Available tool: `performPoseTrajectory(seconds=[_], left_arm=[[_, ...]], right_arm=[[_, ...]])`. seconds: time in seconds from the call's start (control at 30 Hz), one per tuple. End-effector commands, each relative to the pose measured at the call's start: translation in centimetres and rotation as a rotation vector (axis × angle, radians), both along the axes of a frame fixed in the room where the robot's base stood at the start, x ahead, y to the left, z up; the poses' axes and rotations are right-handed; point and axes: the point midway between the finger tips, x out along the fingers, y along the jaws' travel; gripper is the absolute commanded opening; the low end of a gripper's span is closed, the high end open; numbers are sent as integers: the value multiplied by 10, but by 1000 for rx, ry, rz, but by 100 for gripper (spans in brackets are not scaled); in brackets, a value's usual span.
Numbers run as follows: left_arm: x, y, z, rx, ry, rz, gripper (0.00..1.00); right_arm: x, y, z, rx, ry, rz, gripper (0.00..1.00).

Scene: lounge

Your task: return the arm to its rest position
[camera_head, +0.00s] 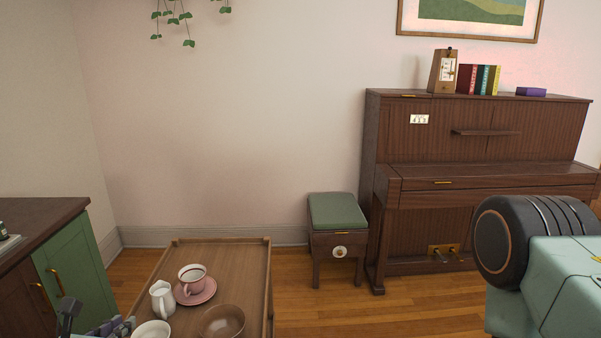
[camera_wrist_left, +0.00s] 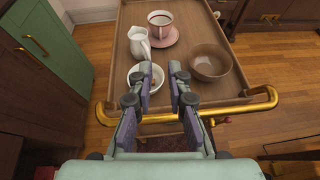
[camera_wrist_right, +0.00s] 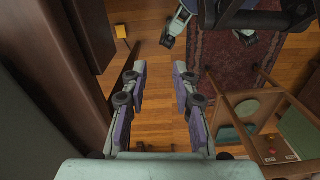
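My left gripper (camera_head: 100,325) shows at the bottom left of the head view, partly cut off by the frame edge. In the left wrist view its fingers (camera_wrist_left: 160,72) are apart with nothing held between them. They are at the near end of the wooden trolley (camera_wrist_left: 240,103), with a white bowl (camera_wrist_left: 153,79) seen beyond the fingertips. My right gripper (camera_wrist_right: 160,70) shows in the right wrist view. It is open and empty, with wooden floor seen between its fingers. The right gripper is not visible in the head view.
The trolley carries a pink cup and saucer (camera_head: 197,290), a white jug (camera_head: 162,299) and a brown bowl (camera_head: 222,321). A brass rail (camera_wrist_left: 245,107) runs along its near end. A green cabinet (camera_head: 80,265) stands left; a stool (camera_head: 338,240) and piano (camera_head: 430,230) stand beyond.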

Motion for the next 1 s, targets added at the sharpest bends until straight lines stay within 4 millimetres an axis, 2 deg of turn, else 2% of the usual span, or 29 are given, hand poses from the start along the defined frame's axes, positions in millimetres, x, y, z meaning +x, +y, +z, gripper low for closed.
performPoseTrajectory(seconds=[0.07,0.27,0.47,0.57,0.73,0.87,1.0], left_arm=[[-3,-7,-6,-40,34,-15,17],[-15,-48,-18,-84,108,-198,17],[-42,-93,-29,-78,190,-433,17],[-68,-117,-40,-42,255,-596,17],[-132,-147,-74,98,407,-922,17],[-182,-147,-103,254,525,-1155,17],[-226,-130,-133,466,633,-1386,17]], right_arm=[[0,0,0,0,-1,0,28],[0,0,0,0,-1,0,28],[0,0,0,0,0,0,28],[0,0,-1,0,-1,0,28],[0,0,-7,0,-1,0,28],[0,0,-12,0,0,0,28],[0,0,-20,0,0,0,28]])
